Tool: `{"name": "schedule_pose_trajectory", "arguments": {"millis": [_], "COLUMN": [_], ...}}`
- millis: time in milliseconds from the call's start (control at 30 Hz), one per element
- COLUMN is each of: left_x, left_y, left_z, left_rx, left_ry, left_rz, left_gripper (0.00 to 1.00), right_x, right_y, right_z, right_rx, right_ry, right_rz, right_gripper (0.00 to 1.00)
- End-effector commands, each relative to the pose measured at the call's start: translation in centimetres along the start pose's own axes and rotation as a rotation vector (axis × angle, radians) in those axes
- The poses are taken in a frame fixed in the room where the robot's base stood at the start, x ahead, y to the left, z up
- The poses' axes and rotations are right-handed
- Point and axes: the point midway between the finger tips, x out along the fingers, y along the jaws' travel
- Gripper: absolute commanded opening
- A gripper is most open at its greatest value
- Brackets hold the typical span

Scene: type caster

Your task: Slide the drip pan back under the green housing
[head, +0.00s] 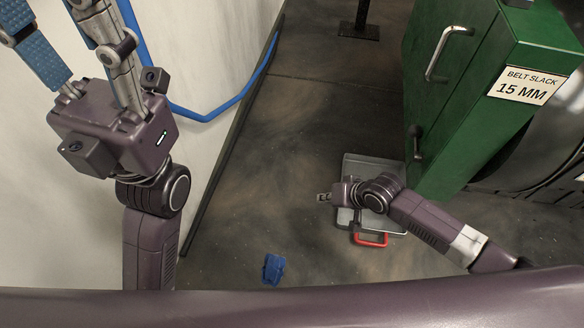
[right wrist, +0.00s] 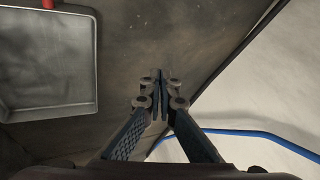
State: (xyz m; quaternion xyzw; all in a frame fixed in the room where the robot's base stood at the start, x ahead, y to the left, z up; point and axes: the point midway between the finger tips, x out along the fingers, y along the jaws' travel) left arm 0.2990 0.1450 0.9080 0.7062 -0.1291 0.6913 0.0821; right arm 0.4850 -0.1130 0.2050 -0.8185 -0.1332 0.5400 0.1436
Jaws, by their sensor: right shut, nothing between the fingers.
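The drip pan (head: 372,163) is a shallow grey tray lying on the floor against the front left corner of the green housing (head: 474,95). Its red handle (head: 371,240) faces me. I cannot tell whether any of its right edge is under the housing. My right arm crosses over the pan and hides its middle. My right gripper (head: 323,197) is shut and empty, just left of the pan. In the right wrist view the closed fingertips (right wrist: 159,84) are clear of the pan (right wrist: 48,65). My left gripper (head: 62,38) is raised at top left, fingers spread, tips partly cut off.
A small blue object (head: 273,269) lies on the floor left of the pan. A pale wall (head: 210,60) with a blue hose (head: 215,112) runs along the left. A dark metal foot (head: 359,30) stands at the back. The floor between wall and pan is otherwise open.

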Motion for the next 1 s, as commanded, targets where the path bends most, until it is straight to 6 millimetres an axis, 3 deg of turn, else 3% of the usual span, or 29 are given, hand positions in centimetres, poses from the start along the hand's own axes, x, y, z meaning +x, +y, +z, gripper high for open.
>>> {"name": "schedule_pose_trajectory", "arguments": {"millis": [600,800,1000], "left_x": [0.6,0.6,0.6], "left_y": [0.0,0.0,0.0], "left_z": [0.0,0.0,0.0], "left_rx": [0.000,0.000,0.000], "left_ry": [0.000,0.000,0.000], "left_rz": [0.000,0.000,0.000], "left_gripper": [0.46,0.46,0.46], "right_x": [-3.4,-4.4,-4.8], "right_y": [-10.4,-12.2,-12.7], "right_z": [-5.1,-6.1,-6.4], "right_rx": [-0.113,-0.132,-0.139], "right_ry": [0.274,0.331,0.349], "right_rz": [-0.247,-0.288,-0.300], "right_gripper": [0.00,0.00,0.00]}}
